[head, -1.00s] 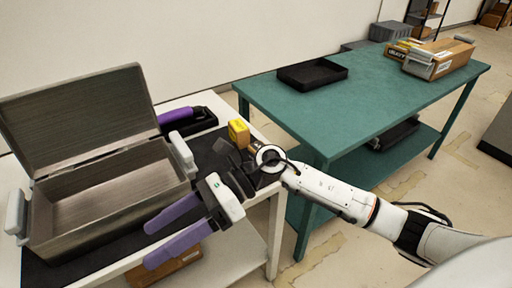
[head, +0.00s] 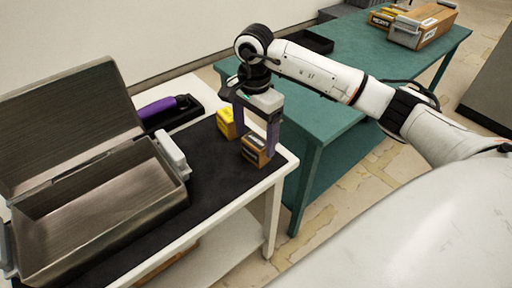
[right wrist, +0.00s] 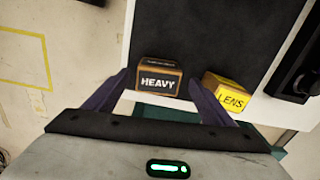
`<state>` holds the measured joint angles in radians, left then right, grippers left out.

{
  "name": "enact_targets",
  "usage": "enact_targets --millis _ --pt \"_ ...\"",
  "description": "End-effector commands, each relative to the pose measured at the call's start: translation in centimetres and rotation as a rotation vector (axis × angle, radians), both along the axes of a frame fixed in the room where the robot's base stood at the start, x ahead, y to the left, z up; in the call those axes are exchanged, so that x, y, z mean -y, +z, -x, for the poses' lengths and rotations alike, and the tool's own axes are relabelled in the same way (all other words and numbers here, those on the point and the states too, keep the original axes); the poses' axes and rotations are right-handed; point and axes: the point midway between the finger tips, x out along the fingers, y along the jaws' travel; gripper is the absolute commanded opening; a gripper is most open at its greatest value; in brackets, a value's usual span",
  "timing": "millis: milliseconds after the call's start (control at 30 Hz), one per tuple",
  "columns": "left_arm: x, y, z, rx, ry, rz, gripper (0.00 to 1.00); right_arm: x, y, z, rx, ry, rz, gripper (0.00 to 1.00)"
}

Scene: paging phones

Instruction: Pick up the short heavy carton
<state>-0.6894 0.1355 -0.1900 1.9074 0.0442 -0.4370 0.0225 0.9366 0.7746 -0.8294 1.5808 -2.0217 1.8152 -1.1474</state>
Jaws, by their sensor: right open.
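The short heavy carton (head: 256,151) is a small brown box on the black mat near the right end of the white table. In the right wrist view the carton (right wrist: 160,82) shows a black band with the word HEAVY. My right gripper (head: 255,130) points down over it, open, with one purple finger on either side. In the right wrist view the gripper (right wrist: 157,80) has the carton between its fingertips; I cannot tell whether they touch it. My left gripper is not in view.
A yellow LENS box (head: 227,122) stands close beside the carton. An open metal case (head: 100,205) is at the left. A black tray (head: 172,112) holds a purple-handled thing behind. A green table (head: 350,55) carries another tray (head: 306,40) and a longer carton (head: 423,26).

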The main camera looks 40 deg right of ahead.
Motion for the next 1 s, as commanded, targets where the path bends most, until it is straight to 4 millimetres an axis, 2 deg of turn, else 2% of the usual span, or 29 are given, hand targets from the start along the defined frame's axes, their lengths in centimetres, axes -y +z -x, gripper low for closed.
enact_targets --millis 200,300,600,900,1000 --pt "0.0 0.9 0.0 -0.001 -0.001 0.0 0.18 0.3 -3.3 0.4 -0.005 0.0 -0.001 0.77" --pt "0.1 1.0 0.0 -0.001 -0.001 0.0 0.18 0.4 -4.3 0.3 -0.003 -0.001 -0.001 0.77" --pt "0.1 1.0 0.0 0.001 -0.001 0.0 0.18 0.3 -4.8 0.3 -0.001 0.0 -0.001 0.75" --pt "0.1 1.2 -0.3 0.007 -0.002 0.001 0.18 0.3 -4.7 0.3 -0.001 0.0 -0.001 0.24" --pt "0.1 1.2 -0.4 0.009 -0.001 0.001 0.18 0.3 -4.6 0.2 0.001 0.0 -0.001 0.21"
